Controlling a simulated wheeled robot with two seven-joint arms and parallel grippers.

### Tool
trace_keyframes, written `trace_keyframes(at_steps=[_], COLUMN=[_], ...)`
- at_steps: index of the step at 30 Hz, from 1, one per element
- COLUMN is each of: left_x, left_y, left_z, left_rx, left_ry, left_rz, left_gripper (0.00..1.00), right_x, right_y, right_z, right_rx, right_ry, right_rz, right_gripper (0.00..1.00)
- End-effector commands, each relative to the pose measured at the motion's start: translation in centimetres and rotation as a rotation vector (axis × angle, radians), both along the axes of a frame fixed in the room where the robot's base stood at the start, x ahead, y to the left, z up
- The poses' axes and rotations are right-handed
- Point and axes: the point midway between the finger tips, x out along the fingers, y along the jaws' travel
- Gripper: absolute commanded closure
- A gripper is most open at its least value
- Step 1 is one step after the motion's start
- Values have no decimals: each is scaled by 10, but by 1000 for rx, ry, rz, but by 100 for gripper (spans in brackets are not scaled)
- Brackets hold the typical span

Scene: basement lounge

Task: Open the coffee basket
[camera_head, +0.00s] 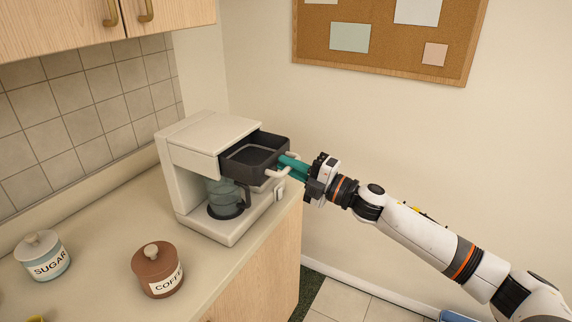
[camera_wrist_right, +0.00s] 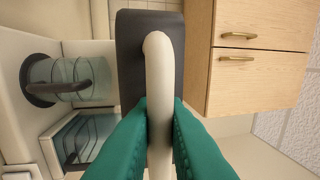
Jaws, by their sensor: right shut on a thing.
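The coffee maker (camera_head: 216,139) is white and stands on the counter. Its dark coffee basket (camera_head: 257,153) is slid out of the front of the upper body, with its open top showing. The basket has a pale bar handle (camera_head: 283,171), which also shows in the right wrist view (camera_wrist_right: 158,85). My right gripper (camera_head: 290,168) has teal fingers, and they are shut on the handle from both sides. A glass carafe (camera_head: 226,196) stands under the basket on its plate; it also shows in the right wrist view (camera_wrist_right: 85,80). My left gripper is not in view.
A brown coffee jar (camera_head: 156,268) and a blue sugar jar (camera_head: 42,258) stand on the counter (camera_head: 105,222) at the left. Wooden wall cabinets (camera_head: 80,27) hang above. A corkboard (camera_head: 385,45) is on the wall behind.

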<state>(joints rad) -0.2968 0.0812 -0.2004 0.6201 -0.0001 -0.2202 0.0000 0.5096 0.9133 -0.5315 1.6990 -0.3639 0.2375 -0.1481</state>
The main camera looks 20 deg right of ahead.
Motion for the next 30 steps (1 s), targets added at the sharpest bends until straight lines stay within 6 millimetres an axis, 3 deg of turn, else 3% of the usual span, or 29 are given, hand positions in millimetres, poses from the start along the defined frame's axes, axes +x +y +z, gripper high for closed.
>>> trace_keyframes(at_steps=[2,14,30], left_x=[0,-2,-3], left_y=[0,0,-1], left_z=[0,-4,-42], left_rx=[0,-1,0], left_ry=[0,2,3], left_rz=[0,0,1], left_gripper=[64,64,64], right_x=[1,-5,-71], right_y=[-1,-5,-56], right_z=[3,-3,-19], right_rx=[1,1,-3], right_ry=[-4,-1,0], right_rz=[-2,-2,0], right_gripper=[82,82,82])
